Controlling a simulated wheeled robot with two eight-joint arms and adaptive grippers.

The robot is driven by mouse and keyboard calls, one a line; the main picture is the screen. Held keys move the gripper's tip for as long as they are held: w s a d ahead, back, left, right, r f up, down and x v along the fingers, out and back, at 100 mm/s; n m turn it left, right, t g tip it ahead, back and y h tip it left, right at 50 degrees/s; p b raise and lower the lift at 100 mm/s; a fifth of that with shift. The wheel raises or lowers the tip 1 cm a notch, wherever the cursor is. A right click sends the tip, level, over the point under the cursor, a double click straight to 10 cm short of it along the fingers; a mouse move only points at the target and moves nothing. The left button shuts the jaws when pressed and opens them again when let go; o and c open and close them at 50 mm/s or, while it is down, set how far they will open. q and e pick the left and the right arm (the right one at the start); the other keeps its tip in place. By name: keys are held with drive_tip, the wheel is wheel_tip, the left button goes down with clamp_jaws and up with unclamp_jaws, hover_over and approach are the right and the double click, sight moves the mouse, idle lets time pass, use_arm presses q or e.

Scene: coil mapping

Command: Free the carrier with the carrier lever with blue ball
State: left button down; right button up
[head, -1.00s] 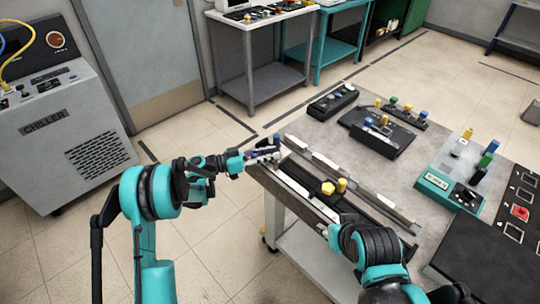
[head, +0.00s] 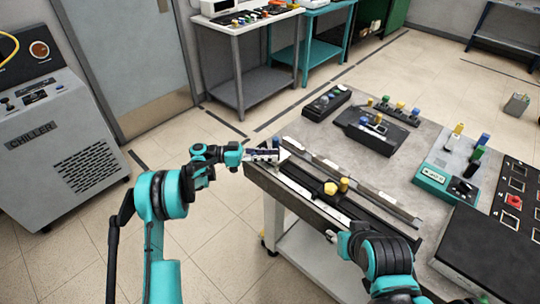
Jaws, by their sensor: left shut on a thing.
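The long dark rail (head: 368,212) runs along the left edge of the grey table. The carrier lever with blue ball (head: 276,140) is at the rail's far left end, small and mostly covered by my gripper. My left gripper (head: 265,154) reaches in from the left and is shut on this lever. My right gripper (head: 336,236) is low beside the rail's near side, seen from behind; its fingers are too small and covered to read.
A pale bar (head: 350,178) lies along the rail's far side. Black boxes with coloured knobs (head: 370,130), a teal device (head: 439,180) and a black panel with a red button (head: 512,202) stand on the table (head: 310,145). The chiller (head: 60,150) stands at the left.

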use_arm(q)
drive_tip(key=c, duration=1.6)
unclamp_jaws()
drive_tip(key=shift+o, duration=0.2)
drive_tip(key=shift+a, duration=0.1)
drive_tip(key=a, duration=1.2)
